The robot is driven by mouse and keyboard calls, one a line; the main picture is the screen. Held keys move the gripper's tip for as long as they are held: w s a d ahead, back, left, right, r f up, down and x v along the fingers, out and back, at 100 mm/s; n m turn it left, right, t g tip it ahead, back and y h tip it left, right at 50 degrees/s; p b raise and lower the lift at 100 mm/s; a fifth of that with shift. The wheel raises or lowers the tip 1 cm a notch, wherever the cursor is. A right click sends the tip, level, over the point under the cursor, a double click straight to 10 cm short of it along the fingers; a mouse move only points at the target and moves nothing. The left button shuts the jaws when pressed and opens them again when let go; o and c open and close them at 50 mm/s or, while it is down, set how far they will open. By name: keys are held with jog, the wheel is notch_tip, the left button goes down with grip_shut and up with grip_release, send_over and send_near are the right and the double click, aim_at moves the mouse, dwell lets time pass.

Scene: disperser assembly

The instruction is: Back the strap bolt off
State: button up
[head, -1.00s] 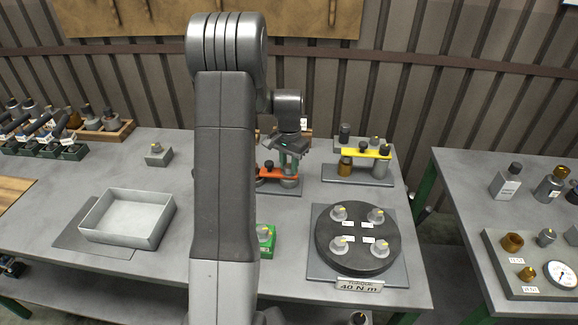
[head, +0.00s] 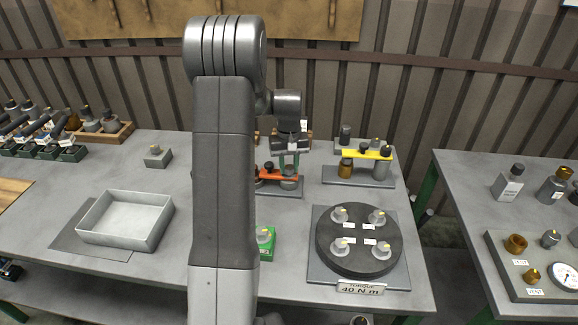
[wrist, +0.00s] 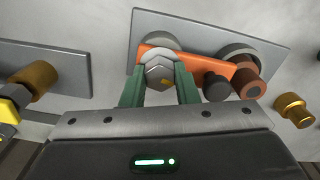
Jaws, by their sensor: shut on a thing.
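An orange strap (wrist: 200,64) lies over grey round bodies on a grey plate; the strap also shows in the head view (head: 269,175), partly behind my arm. My gripper (wrist: 160,78) has its two green fingers shut on a silver hex head (wrist: 159,70) with a yellow mark, at one end of the strap. A black knob (wrist: 216,87) stands on the strap's middle, clear of the fingers. A brown cylinder (wrist: 246,83) is at the strap's other end. In the head view my gripper (head: 289,166) points down at the strap's right end. I cannot tell whether the thread is loose.
A yellow-strapped assembly (head: 366,153) stands close on the right. A round dark torque plate (head: 358,255) with several grey parts is in front. An open grey tray (head: 125,220) is at the left. A brass piece (wrist: 293,110) is near the gripper.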

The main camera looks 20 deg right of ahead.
aim_at(289, 168)
jog(key=shift+n, duration=0.4)
jog(key=o, duration=1)
jog(key=shift+r, duration=0.1)
notch_tip(289, 168, up, 14)
jog(key=shift+b, duration=0.45)
jog(key=shift+f, duration=0.25)
notch_tip(289, 168, down, 14)
jog(key=shift+r+p, duration=0.15)
jog(key=shift+p, duration=0.3)
